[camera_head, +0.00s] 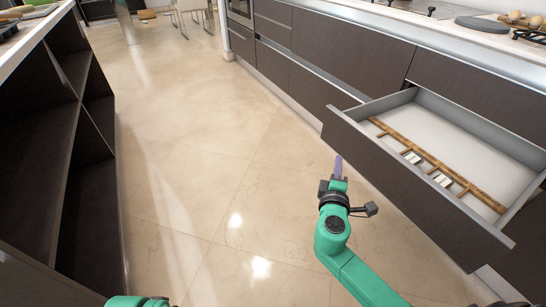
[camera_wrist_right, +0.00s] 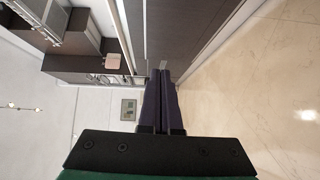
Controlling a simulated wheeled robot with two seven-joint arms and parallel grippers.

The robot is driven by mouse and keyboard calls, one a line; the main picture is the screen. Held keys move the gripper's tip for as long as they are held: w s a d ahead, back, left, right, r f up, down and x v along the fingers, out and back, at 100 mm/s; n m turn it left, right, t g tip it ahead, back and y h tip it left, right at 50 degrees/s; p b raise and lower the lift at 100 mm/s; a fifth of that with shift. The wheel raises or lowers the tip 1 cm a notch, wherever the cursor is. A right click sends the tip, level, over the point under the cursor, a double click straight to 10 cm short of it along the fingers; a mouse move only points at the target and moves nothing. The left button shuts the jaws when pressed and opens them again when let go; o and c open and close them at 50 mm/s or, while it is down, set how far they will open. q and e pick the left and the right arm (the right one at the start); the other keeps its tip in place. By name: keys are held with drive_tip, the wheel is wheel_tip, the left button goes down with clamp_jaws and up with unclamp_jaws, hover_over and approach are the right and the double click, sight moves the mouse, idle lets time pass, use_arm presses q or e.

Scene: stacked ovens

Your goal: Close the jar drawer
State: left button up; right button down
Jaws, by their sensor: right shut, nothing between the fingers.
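The open drawer (camera_head: 400,185) juts out from the right-hand cabinet row, with a dark front panel and grey side walls. Inside it lie a wooden divider strip (camera_head: 440,166) and small light pieces beside it; I cannot make out any jar. My right gripper (camera_head: 338,166) is shut and empty over the floor, left of the drawer front and apart from it. Its two dark purple fingers (camera_wrist_right: 163,100) are together in the right wrist view. A green piece of my left arm shows at the bottom left of the head view; its gripper is out of view.
A long dark cabinet row (camera_head: 300,75) with a counter on top runs along the right. Dark open shelving (camera_head: 50,150) stands on the left. The tiled floor (camera_head: 200,150) between them is clear. Dining chairs (camera_head: 190,8) stand at the far end.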

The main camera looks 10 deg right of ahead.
wheel_tip(320, 180, up, 2)
approach(351, 126)
drive_tip(key=w+a, duration=0.2)
drive_tip(key=w, duration=0.1)
drive_tip(key=d, duration=0.1)
drive_tip(key=w+d, duration=0.1)
drive_tip(key=w+d+b, duration=0.1)
drive_tip(key=d, duration=0.1)
drive_tip(key=shift+f, duration=0.3)
use_arm(q)
drive_tip(key=r, duration=0.4)
drive_tip(key=shift+s+d+r, duration=0.1)
drive_tip(key=shift+s+d, duration=0.05)
drive_tip(key=shift+s, duration=0.15)
use_arm(e)
drive_tip(key=shift+w+d, duration=0.1)
drive_tip(key=shift+d, duration=0.2)
